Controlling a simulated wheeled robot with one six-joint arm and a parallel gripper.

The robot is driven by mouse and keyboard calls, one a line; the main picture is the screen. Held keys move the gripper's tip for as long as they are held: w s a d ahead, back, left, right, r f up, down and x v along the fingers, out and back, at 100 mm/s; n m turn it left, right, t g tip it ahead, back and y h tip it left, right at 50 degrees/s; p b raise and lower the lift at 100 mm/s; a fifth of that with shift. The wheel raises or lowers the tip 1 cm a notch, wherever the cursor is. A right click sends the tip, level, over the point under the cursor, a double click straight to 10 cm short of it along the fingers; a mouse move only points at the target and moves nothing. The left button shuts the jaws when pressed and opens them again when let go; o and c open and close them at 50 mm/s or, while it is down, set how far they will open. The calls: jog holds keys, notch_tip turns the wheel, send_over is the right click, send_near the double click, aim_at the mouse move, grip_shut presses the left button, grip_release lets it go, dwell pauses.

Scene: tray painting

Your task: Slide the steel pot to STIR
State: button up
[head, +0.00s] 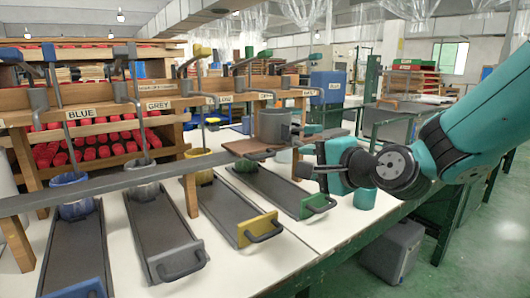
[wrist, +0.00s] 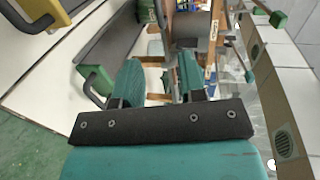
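The grey steel pot (head: 272,126) stands upright towards the back right of the white table, beside a brown board (head: 250,147); I cannot tell whether it rests on the board. My gripper (head: 308,163) is in front of the pot and to its right in the head view, apart from it. In the wrist view its two teal fingers (wrist: 160,76) are spread with an open gap and nothing held between them. A dark grey shape beyond the fingers there may be the pot, but I cannot tell. The STIR marking is not readable in either view.
Trays with blue, grey, yellow and green handles (head: 265,229) line the table, and pots stand at several of them. A wooden rack (head: 98,113) bears BLUE and GREY labels; other labels are too small to read. A teal cup-like piece (head: 365,198) sits near the right edge.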

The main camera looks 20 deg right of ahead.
aim_at(267, 156)
jog(key=p+x, duration=0.8)
jog(key=x, duration=0.8)
jog(key=shift+d+f+p, duration=0.15)
jog(key=shift+p, duration=0.15)
grip_shut()
